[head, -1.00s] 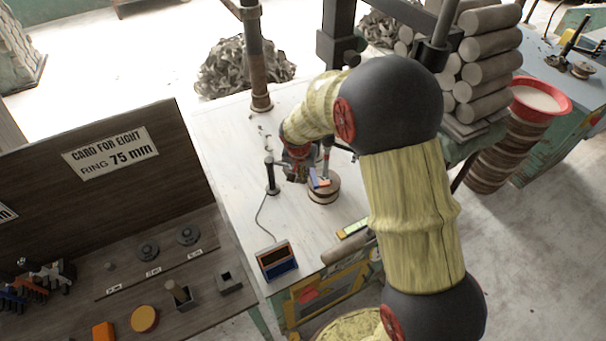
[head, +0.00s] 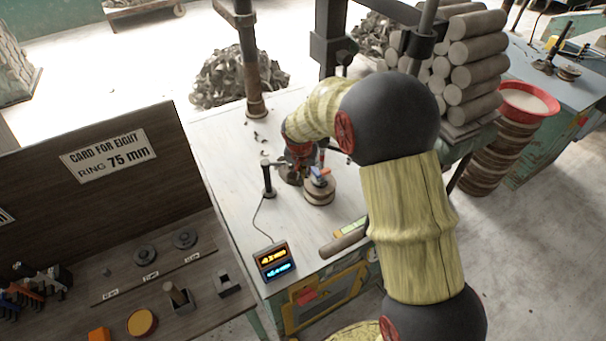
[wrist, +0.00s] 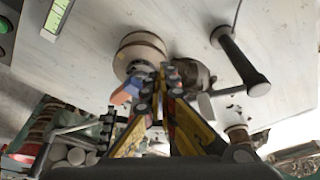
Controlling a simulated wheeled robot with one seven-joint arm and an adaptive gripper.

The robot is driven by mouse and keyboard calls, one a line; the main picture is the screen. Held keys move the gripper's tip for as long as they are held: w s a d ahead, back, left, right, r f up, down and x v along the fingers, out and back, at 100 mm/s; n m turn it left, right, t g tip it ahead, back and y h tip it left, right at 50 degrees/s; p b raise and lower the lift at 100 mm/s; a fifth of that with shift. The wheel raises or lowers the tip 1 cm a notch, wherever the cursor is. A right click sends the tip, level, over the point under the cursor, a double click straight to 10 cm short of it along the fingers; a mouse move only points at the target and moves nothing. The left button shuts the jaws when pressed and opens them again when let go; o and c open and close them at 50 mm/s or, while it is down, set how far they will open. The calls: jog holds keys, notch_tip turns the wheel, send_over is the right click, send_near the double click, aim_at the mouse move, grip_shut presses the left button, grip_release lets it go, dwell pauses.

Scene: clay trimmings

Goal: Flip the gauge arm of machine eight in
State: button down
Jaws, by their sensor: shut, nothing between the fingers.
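On machine eight's white table, the gauge post (head: 268,180) stands upright, with a dark shaft. It also shows in the wrist view (wrist: 239,60). A pale gauge arm (wrist: 222,97) at its top points inward, toward a dark metal piece (wrist: 196,76) beside the round block. The gauge's readout box (head: 274,262) is lit with orange and blue figures, too small to read surely. My gripper (wrist: 165,80) is shut and empty, just beside the round block (wrist: 140,52) and the metal piece. In the head view my arm partly hides this spot.
A round block (head: 319,190) carries a blue and orange piece. A dark workbench (head: 205,270) with a card board (head: 110,180) stands left. A roller (head: 345,240) lies at the table's front edge. A vertical pipe (head: 250,70) rises at the back. Stacked clay rolls (head: 470,60) stand right.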

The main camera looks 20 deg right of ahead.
jog(key=d+p+v, duration=0.2)
jog(key=v, duration=0.8)
jog(key=s+a+n+g, duration=0.2)
jog(key=s+n, duration=0.2)
jog(key=s, duration=0.6)
jog(key=s+a+r+n+t+y+b, duration=0.1)
jog(key=s+r+t, duration=0.1)
jog(key=s+r, duration=0.4)
jog(key=s+a+r+n+t+y+b, duration=0.1)
jog(key=s+r, duration=0.5)
jog(key=s, duration=1)
jog(key=shift+s+r+t+b, duration=0.25)
jog(key=shift+s+t+b, duration=0.1)
jog(key=shift+t+b, duration=0.3)
